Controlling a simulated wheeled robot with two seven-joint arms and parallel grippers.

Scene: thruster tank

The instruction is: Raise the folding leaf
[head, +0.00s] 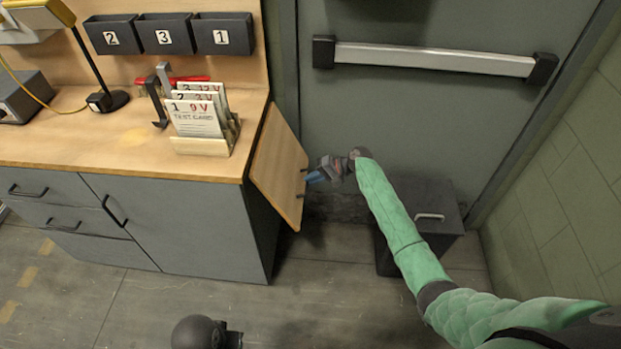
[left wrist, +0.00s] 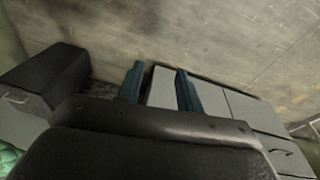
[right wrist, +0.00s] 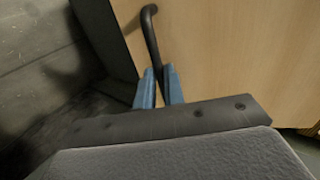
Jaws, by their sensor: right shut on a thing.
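The folding leaf (head: 277,168) is a light wooden panel at the right end of the workbench. In the head view it hangs tilted, its lower edge swung out from the cabinet side. A dark bar handle (right wrist: 152,42) stands on the leaf face, which fills much of the right wrist view (right wrist: 225,60). My right gripper (head: 311,178) is shut on this handle, its blue fingers (right wrist: 160,88) on either side of the bar.
The workbench (head: 60,150) carries a test card holder (head: 203,145), a lamp and a red-handled tool. A dark box (head: 440,195) stands on the floor beneath my right arm. A grey door with a push bar (head: 435,58) is behind. The floor before the cabinet is clear.

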